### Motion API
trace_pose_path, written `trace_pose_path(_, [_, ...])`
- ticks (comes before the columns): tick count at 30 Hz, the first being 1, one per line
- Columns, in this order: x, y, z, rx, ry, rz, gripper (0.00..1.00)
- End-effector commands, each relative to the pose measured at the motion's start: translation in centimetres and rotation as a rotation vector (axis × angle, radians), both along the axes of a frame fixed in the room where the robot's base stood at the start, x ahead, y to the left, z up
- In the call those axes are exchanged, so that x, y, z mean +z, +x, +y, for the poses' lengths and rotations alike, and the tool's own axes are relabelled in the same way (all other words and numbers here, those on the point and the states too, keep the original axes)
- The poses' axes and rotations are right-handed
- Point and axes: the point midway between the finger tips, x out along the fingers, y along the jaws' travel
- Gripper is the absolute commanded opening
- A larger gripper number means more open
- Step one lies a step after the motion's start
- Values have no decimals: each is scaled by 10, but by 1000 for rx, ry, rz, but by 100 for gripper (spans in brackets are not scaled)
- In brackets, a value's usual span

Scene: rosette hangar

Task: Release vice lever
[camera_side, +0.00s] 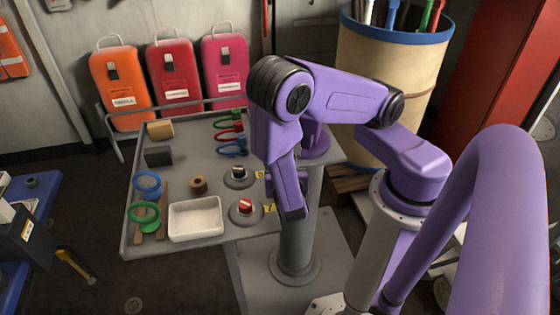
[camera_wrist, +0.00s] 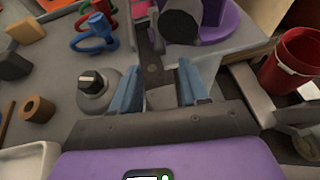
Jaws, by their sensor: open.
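My gripper (camera_wrist: 160,84) is open in the wrist view, with a blue finger on each side and nothing gripped between them. A grey bar (camera_wrist: 151,52) runs up from the gap between the fingers. Beyond the fingertips is a dark round cylinder (camera_wrist: 181,24) beside a purple rounded part (camera_wrist: 217,22); these may belong to the vice, but I cannot tell. In the side view, a purple part (camera_side: 316,140) sits atop a grey post, partly behind my arm. My arm hides most of the gripper there. I cannot clearly make out the vice lever.
The grey bench (camera_side: 190,178) holds a black-and-white knob (camera_side: 239,174), a red knob (camera_side: 246,207), a white tray (camera_side: 195,219), green rings, blue rings and coloured shackles (camera_side: 230,132). A red bucket (camera_wrist: 293,62) stands at right. A large barrel (camera_side: 385,75) stands behind my arm.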

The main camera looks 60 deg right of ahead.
Motion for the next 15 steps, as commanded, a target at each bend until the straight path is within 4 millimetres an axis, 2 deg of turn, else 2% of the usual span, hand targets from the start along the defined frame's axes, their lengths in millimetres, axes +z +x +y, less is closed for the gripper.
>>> trace_pose_path(6, [-13, 18, -26, -6, -2, 0, 45])
trace_pose_path(15, [-22, 33, -43, -1, 0, 0, 45])
